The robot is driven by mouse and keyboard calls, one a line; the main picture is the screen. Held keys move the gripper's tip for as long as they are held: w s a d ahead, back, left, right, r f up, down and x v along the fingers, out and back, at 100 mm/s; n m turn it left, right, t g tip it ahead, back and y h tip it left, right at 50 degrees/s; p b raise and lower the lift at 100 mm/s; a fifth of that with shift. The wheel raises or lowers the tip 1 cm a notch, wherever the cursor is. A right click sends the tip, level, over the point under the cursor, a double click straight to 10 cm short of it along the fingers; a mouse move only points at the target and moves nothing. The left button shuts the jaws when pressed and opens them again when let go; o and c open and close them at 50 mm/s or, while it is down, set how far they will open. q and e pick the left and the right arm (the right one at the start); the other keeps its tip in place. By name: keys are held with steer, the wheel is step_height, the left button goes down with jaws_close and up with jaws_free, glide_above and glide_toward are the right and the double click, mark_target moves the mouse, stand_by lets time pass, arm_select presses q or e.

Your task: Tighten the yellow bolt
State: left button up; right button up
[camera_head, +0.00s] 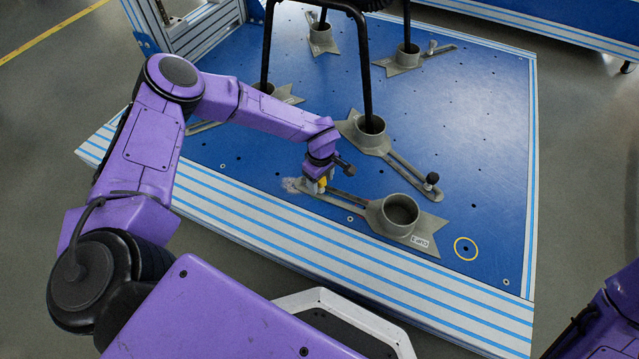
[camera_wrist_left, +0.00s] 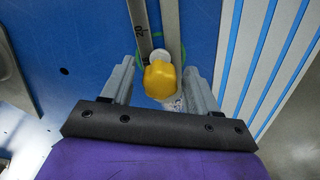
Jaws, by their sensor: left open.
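The yellow bolt (camera_wrist_left: 159,80) has a rounded yellow head and sits at the slotted arm of a grey bracket (camera_head: 398,212) on the blue platform. In the head view only a bit of the yellow bolt (camera_head: 322,183) shows beneath my left wrist. My left gripper (camera_head: 317,186) is over it and open. In the left wrist view its two grey fingers (camera_wrist_left: 159,68) stand on either side of the bolt head, with a visible gap on each side. The slot's rails run away from the bolt there. My right gripper is not in view.
A second bracket (camera_head: 372,128) with a black knob (camera_head: 432,179) holds a black chair leg (camera_head: 364,70) behind my left gripper. More brackets stand farther back. A yellow ring (camera_head: 466,248) marks the blue platform (camera_head: 490,130) at right. The platform's striped edge (camera_head: 300,240) lies in front.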

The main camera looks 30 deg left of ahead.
arm_select(q)
steer(key=c, duration=1)
steer(key=shift+r+m+p, duration=0.15)
steer(key=shift+m+p, duration=0.45)
steer(key=shift+m, duration=1.5)
steer(key=shift+m+p, duration=0.65)
steer(key=shift+m, duration=0.35)
steer(key=shift+f+m, duration=0.2)
steer(key=shift+m, duration=0.8)
